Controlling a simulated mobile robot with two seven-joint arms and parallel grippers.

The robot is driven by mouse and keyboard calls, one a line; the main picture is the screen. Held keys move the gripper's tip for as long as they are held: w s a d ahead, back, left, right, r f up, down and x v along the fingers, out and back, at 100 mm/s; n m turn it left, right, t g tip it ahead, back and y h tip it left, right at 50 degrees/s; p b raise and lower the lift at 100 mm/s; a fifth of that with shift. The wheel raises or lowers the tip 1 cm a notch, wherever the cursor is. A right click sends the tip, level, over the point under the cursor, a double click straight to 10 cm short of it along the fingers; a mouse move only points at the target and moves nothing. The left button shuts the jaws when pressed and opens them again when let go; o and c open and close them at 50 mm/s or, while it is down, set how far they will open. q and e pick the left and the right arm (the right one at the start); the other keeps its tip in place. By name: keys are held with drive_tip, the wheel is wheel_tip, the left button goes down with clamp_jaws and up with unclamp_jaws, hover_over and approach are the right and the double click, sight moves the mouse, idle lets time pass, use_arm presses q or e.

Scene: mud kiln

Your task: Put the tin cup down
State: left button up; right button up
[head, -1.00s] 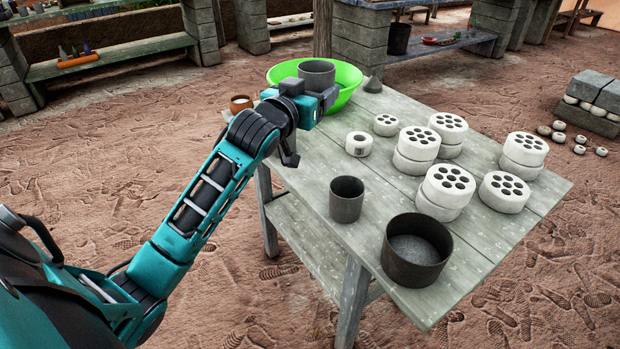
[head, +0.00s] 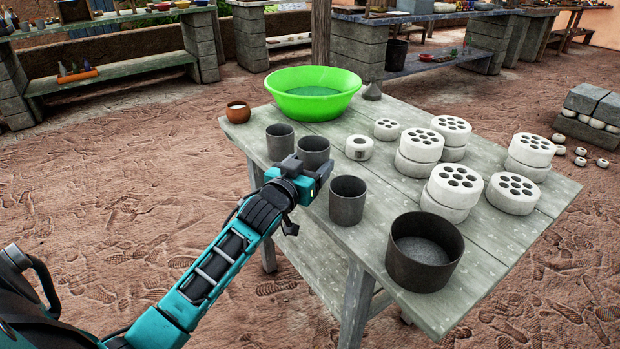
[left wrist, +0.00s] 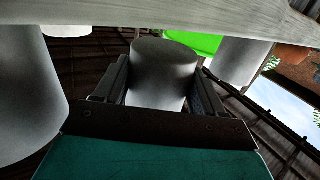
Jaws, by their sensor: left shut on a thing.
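The grey tin cup (head: 313,150) is in my left gripper (head: 312,172), near the left edge of the table (head: 400,225). The gripper is shut on the cup's side. In the left wrist view the cup (left wrist: 162,75) is between the two fingers (left wrist: 160,95), with a dark round end close to the table board (left wrist: 150,18). I cannot tell whether it touches the table. The gripper hides its lower part in the head view. My right gripper is not in view.
A similar cup (head: 280,142) stands just left of the held one, another (head: 347,200) to its right.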

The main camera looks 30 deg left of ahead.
use_arm(q)
wheel_tip(320, 180, down, 2)
drive_tip(key=shift+f, duration=0.1)
drive_tip(key=shift+f+b, duration=0.3)
drive_tip(key=shift+r, duration=0.1)
drive_tip(key=o, duration=1.1)
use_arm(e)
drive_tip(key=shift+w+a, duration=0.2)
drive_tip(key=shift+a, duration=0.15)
